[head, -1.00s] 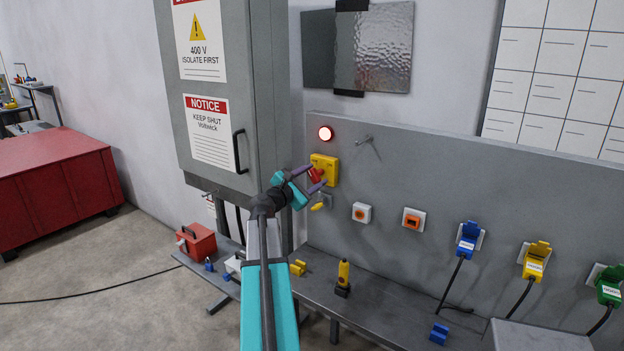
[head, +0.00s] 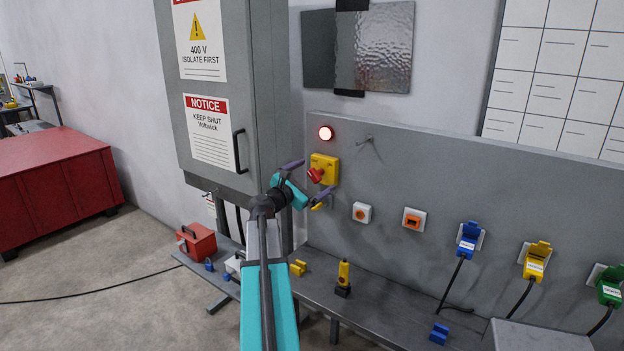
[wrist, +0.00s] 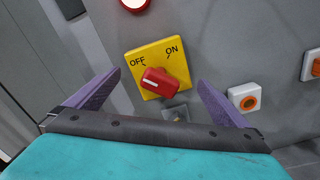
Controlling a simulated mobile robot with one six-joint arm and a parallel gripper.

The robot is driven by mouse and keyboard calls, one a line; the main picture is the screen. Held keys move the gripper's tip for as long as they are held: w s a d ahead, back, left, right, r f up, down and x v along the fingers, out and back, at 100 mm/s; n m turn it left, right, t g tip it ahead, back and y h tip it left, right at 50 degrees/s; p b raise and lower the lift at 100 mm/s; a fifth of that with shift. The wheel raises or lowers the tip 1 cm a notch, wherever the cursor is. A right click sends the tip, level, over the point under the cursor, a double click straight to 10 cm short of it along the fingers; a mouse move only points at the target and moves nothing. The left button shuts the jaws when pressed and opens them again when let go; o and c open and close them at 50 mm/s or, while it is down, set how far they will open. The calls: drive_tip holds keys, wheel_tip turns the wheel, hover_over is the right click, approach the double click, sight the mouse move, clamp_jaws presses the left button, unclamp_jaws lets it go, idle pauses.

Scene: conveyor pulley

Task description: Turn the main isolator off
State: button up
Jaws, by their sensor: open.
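The main isolator is a yellow plate (head: 331,163) with a red rotary knob (head: 315,175), mounted on the grey panel. In the wrist view, OFF is printed at the plate's upper left and ON at its upper right. The red knob (wrist: 159,83) lies slanted, its right end lower; I cannot tell which label it points to. My gripper (head: 309,179) is open in front of the isolator. In the wrist view its purple fingers (wrist: 158,82) stand wide on either side of the knob, apparently not touching it.
A red lamp (head: 326,133) glows above the isolator. A small hook sticks out to its right. A white-framed orange button (head: 362,212) and an orange switch (head: 412,219) sit lower right. The grey cabinet (head: 262,90) stands close on the left. A grey bench (head: 390,306) runs below.

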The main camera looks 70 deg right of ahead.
sight(312, 178)
drive_tip(key=shift+v, duration=3.25)
drive_tip(key=shift+a, duration=0.2)
drive_tip(key=shift+w, duration=0.1)
